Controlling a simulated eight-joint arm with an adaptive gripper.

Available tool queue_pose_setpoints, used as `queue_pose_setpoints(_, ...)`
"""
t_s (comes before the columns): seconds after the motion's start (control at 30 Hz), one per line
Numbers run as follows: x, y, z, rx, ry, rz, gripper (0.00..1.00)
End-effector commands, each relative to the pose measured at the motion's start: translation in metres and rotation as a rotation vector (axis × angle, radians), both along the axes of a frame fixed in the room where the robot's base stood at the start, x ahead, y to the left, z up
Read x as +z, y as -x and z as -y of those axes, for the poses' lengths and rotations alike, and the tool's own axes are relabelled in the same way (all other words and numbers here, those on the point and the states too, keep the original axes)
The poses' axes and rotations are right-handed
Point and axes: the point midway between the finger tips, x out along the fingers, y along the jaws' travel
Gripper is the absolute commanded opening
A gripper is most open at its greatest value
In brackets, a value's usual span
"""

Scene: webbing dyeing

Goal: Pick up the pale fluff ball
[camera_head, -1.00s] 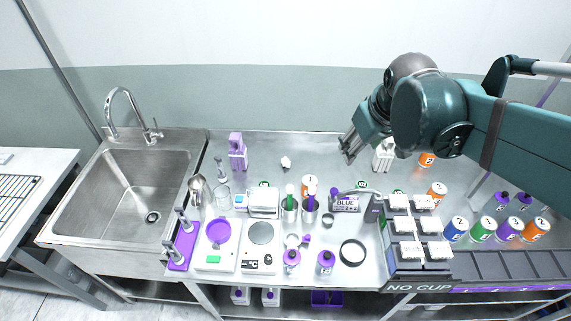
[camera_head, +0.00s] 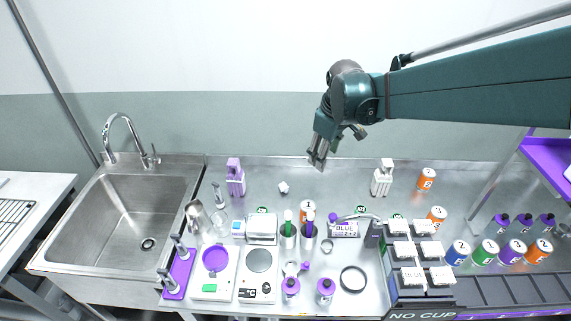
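The pale fluff ball (camera_head: 283,187) is a small whitish lump lying on the steel worktop, right of the purple bottle and behind the white box-shaped device. My gripper (camera_head: 317,161) points down and to the left, above the back part of the worktop, to the right of the ball and apart from it. Its fingers look close together, but they are too small here to tell whether there is a gap. Nothing shows held in it.
A purple bottle (camera_head: 235,178) stands left of the ball and a white bottle (camera_head: 382,178) stands to its right. Metal cups with green and purple tools (camera_head: 288,235) stand in front. A sink (camera_head: 125,215) is at the left. Bare worktop surrounds the ball.

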Motion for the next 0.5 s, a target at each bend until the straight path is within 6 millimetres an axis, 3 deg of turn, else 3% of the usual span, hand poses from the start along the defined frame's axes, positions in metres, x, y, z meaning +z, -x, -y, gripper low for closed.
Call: queue_pose_setpoints(0.5,-0.064,-0.068,-0.047,0.209,0.053,-0.082,0.46)
